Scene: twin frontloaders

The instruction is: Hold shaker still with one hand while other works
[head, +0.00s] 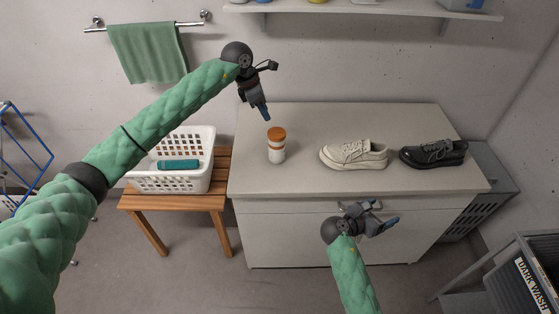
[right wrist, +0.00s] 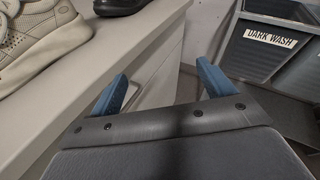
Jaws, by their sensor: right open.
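The shaker (head: 276,146) is a white bottle with an orange-brown cap and band. It stands upright on the left part of the white cabinet top in the head view. My left gripper (head: 266,115) points down just above and behind the shaker's cap, apart from it as far as I can see. Its fingers look close together, but I cannot tell whether they are open or shut. My right gripper (head: 386,214) is in front of the cabinet, below its top edge. In the right wrist view its blue fingers (right wrist: 160,88) are spread with nothing between them.
A cream shoe (head: 354,154) and a black shoe (head: 433,153) stand on the cabinet top (head: 310,118), right of the shaker. A white basket (head: 172,184) with a teal item sits on a wooden bench (head: 222,200). A dark-wash bin (head: 530,285) is lower right.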

